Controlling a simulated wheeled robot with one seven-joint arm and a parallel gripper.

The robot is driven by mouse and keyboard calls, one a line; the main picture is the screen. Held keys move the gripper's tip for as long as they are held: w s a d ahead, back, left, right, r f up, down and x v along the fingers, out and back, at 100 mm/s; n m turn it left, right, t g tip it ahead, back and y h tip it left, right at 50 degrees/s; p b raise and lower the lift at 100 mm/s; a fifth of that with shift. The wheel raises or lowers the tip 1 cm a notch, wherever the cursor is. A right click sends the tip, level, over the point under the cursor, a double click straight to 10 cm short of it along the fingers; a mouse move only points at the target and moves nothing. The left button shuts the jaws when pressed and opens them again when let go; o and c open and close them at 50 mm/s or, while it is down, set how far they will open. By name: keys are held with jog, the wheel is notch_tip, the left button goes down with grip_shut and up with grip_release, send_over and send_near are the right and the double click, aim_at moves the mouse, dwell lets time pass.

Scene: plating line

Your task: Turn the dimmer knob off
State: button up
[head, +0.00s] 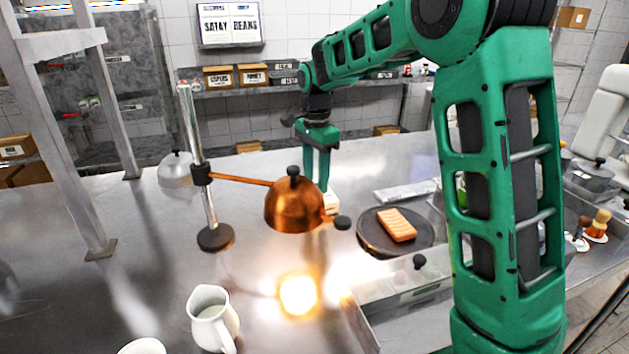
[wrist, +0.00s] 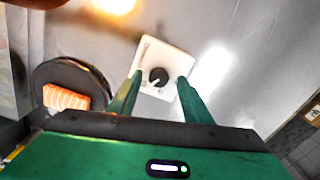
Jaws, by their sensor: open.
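The dimmer is a white box with a round black knob (wrist: 158,77) bearing a white pointer line, seen in the wrist view. The pointer slants toward the lower left of that view. The white box (wrist: 170,61) lies on the steel counter; in the head view only part of it (head: 332,202) shows behind the copper lamp. My gripper (wrist: 159,83) is open, its green fingers on either side of the knob as seen from the wrist; I cannot tell whether they touch it. In the head view my gripper (head: 322,182) points down behind the lamp.
The copper heat lamp (head: 294,208) hangs from a chrome post in front of my gripper, with a bright spot on the counter below. A dark plate (head: 366,242) with a salmon piece (head: 397,225) is to the right. A white jug (head: 212,318) stands in front.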

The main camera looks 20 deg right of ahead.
jog(key=shift+f, duration=0.45)
jog(key=c, duration=1.1)
jog(key=shift+o, duration=0.2)
